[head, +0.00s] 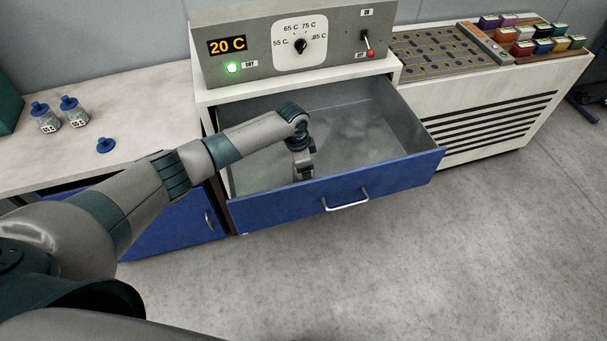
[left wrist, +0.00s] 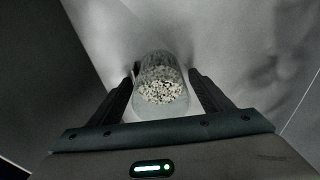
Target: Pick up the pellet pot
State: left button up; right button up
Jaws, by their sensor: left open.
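The pellet pot (left wrist: 160,85) is a clear pot with pale and dark speckled pellets in it. It shows in the left wrist view, between the two fingers of my left gripper (left wrist: 164,76). The jaws are open, one finger on each side of the pot; I cannot tell whether either one touches it. In the head view my left gripper (head: 303,172) reaches down into the open drawer (head: 350,105), near its front wall. The pot is hidden there. My right gripper is not in view.
The drawer's blue front (head: 400,177) and metal walls surround my left gripper. Above is a control panel (head: 230,62) reading 20 C with a green light. Two lidded jars (head: 75,115) and a loose blue lid (head: 106,146) are on the left counter. The drawer's right part is empty.

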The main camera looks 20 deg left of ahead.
pick_arm(q)
jog(key=shift+f, duration=0.25)
jog(key=shift+c, duration=0.5)
jog(key=c, duration=1.3)
jog(key=shift+c, duration=0.2)
jog(key=shift+r, duration=0.1)
notch_tip(320, 180, up, 9)
jog(key=b, duration=0.3)
jog(key=shift+r, duration=0.45)
